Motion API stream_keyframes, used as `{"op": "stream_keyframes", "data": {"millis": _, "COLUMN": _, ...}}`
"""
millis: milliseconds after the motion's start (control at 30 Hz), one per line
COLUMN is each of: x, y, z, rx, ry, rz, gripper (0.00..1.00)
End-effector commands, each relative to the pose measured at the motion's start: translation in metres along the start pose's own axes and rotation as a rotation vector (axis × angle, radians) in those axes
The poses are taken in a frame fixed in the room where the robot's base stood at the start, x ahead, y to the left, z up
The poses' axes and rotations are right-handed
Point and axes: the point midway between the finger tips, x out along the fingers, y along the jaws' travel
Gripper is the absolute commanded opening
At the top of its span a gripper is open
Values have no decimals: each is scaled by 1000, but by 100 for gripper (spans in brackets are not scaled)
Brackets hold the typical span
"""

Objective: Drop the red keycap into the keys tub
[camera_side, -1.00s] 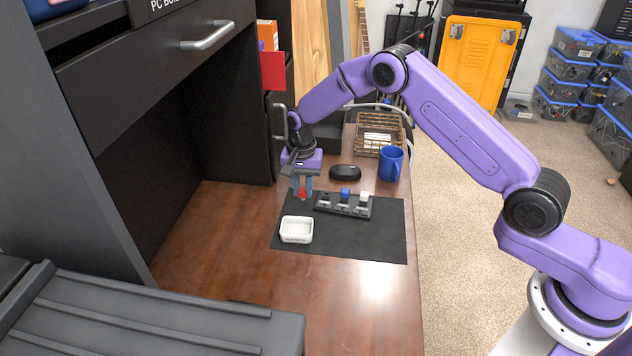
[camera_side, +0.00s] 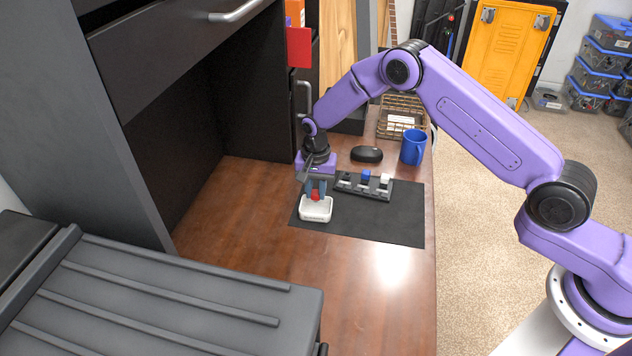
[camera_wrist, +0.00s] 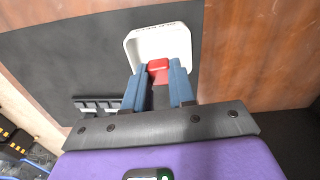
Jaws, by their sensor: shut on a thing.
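The red keycap (camera_side: 316,197) is between the fingertips of my gripper (camera_side: 316,190), which is shut on it. In the wrist view the red keycap (camera_wrist: 158,68) shows between the two blue-grey fingers of my gripper (camera_wrist: 159,78). The keys tub (camera_side: 315,212) is a small white open tub on the black mat. In the side view the keycap appears at the tub's far part. In the wrist view it overlaps the opening of the white tub (camera_wrist: 136,62). I cannot tell its exact height over the tub. The fingers hide part of the tub.
A dark switch holder (camera_side: 365,190) with blue and white keycaps stands on the black mat (camera_side: 400,225), right of the tub. A black mouse (camera_side: 367,154), a blue mug (camera_side: 412,147) and a wire basket (camera_side: 402,108) stand farther back. The wooden desk (camera_side: 290,265) in front is clear.

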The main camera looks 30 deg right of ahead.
Motion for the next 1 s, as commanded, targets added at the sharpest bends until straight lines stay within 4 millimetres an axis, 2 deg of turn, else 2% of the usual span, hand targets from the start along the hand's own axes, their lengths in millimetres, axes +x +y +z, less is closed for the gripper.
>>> {"op": "stream_keyframes", "data": {"millis": 467, "x": 7, "y": 0, "z": 0, "rx": 0, "ry": 0, "rz": 0, "gripper": 0}}
{"op": "stream_keyframes", "data": {"millis": 500, "x": 7, "y": 0, "z": 0, "rx": 0, "ry": 0, "rz": 0, "gripper": 34}}
{"op": "stream_keyframes", "data": {"millis": 567, "x": 7, "y": 0, "z": 0, "rx": 0, "ry": 0, "rz": 0, "gripper": 54}}
{"op": "stream_keyframes", "data": {"millis": 867, "x": 7, "y": 0, "z": 0, "rx": 0, "ry": 0, "rz": 0, "gripper": 54}}
{"op": "stream_keyframes", "data": {"millis": 1000, "x": -2, "y": 0, "z": 0, "rx": 0, "ry": 1, "rz": -1, "gripper": 54}}
